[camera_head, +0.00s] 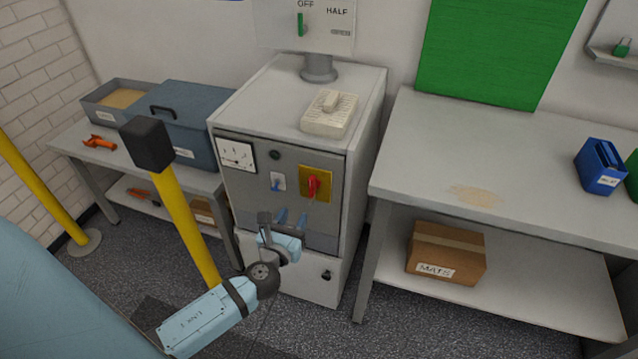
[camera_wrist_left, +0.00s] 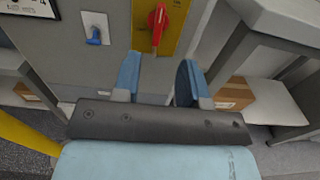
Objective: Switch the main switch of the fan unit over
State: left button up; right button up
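The fan unit (camera_head: 232,181) is a grey cabinet with a dark front panel. Its main switch (camera_head: 313,187) is a red handle on a yellow plate, and it also shows in the left wrist view (camera_wrist_left: 157,24), where the handle stands roughly upright. My left gripper (camera_head: 292,217) is in front of the panel, below the switch. In the left wrist view its two blue fingers (camera_wrist_left: 160,82) are apart with nothing between them, and the red handle is just beyond and above the gap. My right gripper is not in view.
A blue toggle (camera_head: 278,182) and a dial gauge (camera_head: 236,154) sit left of the switch. A workbench (camera_head: 430,140) is at the right, with a cardboard box (camera_head: 446,252) below.

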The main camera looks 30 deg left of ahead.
aim_at(310, 185)
pick_arm(q)
jog(key=x, duration=1.2)
jog(key=shift+w, duration=0.1)
grip_shut()
